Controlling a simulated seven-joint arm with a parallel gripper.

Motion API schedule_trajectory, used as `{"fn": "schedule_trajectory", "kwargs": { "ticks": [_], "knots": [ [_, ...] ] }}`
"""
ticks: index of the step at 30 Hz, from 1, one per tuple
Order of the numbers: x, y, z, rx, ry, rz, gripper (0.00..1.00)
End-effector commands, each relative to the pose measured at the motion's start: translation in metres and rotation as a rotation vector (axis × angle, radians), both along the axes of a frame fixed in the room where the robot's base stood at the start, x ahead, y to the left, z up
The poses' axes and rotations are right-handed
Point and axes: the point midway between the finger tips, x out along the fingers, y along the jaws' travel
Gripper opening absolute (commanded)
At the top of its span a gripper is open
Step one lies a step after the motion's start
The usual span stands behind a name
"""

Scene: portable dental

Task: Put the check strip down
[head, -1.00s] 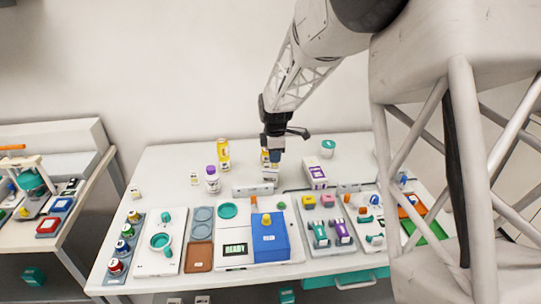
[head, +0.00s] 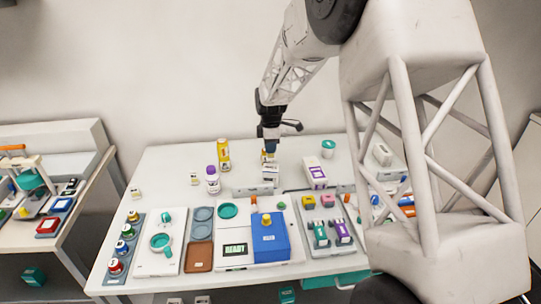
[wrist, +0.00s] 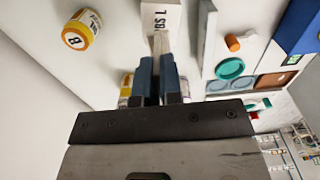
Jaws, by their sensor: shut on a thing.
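My gripper (wrist: 157,82) shows in the wrist view with its two blue-grey fingers close together on a thin pale strip, which I take for the check strip (wrist: 161,43). The strip sticks out beyond the fingertips towards a white lettered box (wrist: 160,16); I cannot tell whether they touch. In the head view my gripper (head: 269,145) points down above the back middle of the table, over the white box (head: 270,173). The strip is too small to make out there.
A yellow bottle (head: 223,155) and a purple-capped bottle (head: 212,180) stand left of my gripper. A purple-and-white box (head: 315,173) stands to the right. A blue box (head: 270,240) and a READY display (head: 235,249) are in front. Bare table (head: 170,165) shows at the back left.

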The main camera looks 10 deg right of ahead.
Motion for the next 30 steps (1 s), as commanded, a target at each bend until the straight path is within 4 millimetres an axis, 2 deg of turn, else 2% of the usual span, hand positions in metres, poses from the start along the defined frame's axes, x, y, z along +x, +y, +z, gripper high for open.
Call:
{"fn": "schedule_trajectory", "kwargs": {
  "ticks": [12, 26, 27, 30],
  "knots": [
    [0.0, 0.0, -0.034, 0.0, 0.001, 0.0, 0.0],
    [0.0, 0.0, -0.038, 0.0, 0.001, 0.0, 0.0],
    [0.0, 0.0, -0.038, 0.0, 0.001, 0.0, 0.09],
    [0.0, 0.0, -0.038, 0.0, 0.0, 0.0, 0.24]
  ]
}}
